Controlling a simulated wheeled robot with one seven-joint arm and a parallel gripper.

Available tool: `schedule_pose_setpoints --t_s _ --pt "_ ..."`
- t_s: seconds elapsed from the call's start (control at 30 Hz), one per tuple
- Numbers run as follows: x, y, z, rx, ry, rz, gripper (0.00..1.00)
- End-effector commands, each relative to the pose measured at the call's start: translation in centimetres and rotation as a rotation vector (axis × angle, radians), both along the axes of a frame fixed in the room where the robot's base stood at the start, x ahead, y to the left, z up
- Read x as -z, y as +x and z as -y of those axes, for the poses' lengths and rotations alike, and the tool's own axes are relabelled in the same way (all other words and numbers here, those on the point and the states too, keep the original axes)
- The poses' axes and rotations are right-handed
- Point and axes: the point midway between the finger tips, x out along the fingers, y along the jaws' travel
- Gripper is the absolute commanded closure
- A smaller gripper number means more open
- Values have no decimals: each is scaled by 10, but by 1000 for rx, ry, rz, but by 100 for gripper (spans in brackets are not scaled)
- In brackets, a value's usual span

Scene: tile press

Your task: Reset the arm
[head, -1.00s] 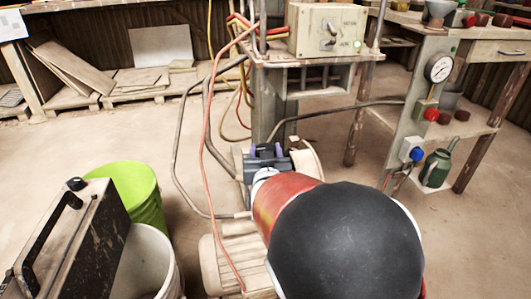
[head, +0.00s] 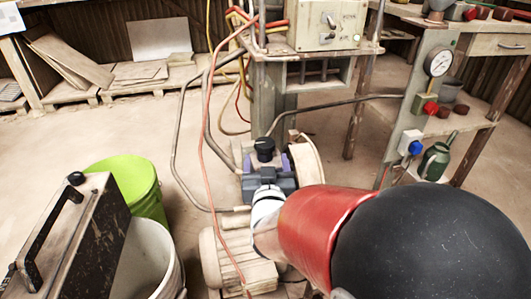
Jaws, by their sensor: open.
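My gripper (head: 266,164) is near the middle of the head view, at the end of my red, white and black arm. Its two purple-lined fingers are apart, with nothing seen held between them. Just past the fingertips, a round black knob (head: 264,146) stands on the machine below the press. The knob appears clear of the fingers, but I cannot tell the exact gap. My arm hides part of the floor and the machine's right side.
The press bench (head: 300,52) with a control box (head: 327,22) is behind. Hoses and a red cable hang at left of it. A green bucket (head: 135,180), white bucket (head: 150,262) and dark case (head: 75,240) stand left. A gauge post (head: 425,85) and green can (head: 434,162) are right.

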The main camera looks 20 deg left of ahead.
Motion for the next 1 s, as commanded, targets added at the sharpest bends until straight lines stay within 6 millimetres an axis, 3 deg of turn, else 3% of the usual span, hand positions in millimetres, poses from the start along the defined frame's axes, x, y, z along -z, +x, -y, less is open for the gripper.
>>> schedule_pose_setpoints --t_s 0.57,0.67,0.8,1.0 --pt "-2 -1 8 4 5 -21 30" --pt "-8 7 26 11 18 -99 30" --pt "-23 14 71 11 43 -282 30" --pt "-54 -12 148 4 39 -539 30"
